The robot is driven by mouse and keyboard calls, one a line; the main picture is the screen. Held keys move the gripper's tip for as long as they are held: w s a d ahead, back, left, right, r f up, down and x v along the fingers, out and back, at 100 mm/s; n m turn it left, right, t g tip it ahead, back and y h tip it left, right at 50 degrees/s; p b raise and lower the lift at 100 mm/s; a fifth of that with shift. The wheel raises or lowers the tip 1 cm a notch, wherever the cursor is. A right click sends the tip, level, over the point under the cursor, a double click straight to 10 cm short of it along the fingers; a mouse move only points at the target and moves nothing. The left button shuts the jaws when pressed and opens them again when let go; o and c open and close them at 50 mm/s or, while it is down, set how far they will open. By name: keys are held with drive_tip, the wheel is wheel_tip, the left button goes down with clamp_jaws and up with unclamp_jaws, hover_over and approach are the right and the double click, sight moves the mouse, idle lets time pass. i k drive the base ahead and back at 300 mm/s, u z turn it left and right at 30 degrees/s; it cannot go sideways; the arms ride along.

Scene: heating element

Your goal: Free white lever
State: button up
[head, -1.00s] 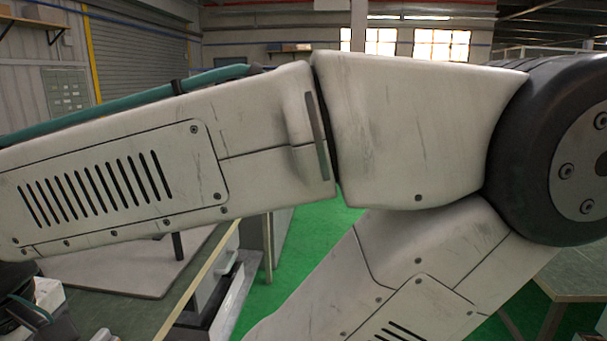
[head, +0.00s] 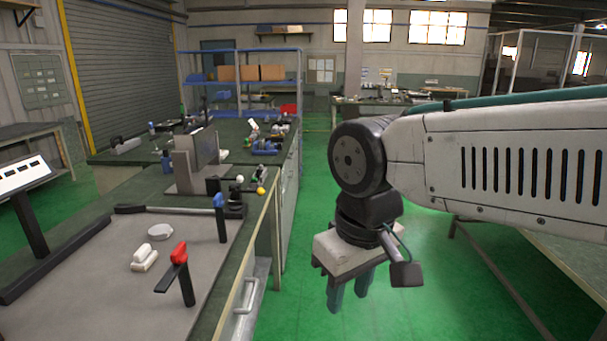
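A white two-part piece (head: 144,258) lies on the grey mat of the left bench; I cannot tell whether it is the white lever. A small white knob (head: 239,179) shows further back, near a blue-topped black post (head: 220,218); what it belongs to is too small to tell. A red-topped black lever (head: 180,262) stands near the mat's right side. My gripper (head: 349,289) hangs fingers-down over the green floor, right of the bench. Its two fingers are apart with nothing visible between them, and it touches nothing.
The grey mat (head: 85,308) also holds a round white disc (head: 160,232) and a long dark bar (head: 175,210). A black-framed stand (head: 45,240) is at left. A grey upright panel (head: 195,160) and a yellow ball (head: 260,191) are further back. Green floor is open between the benches.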

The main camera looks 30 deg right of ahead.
sight(240, 180)
drive_tip(key=z, duration=0.2)
drive_tip(key=k, duration=0.65)
drive_tip(key=z, duration=0.6)
drive_tip(key=i, duration=1.6)
drive_tip(key=u, duration=0.8)
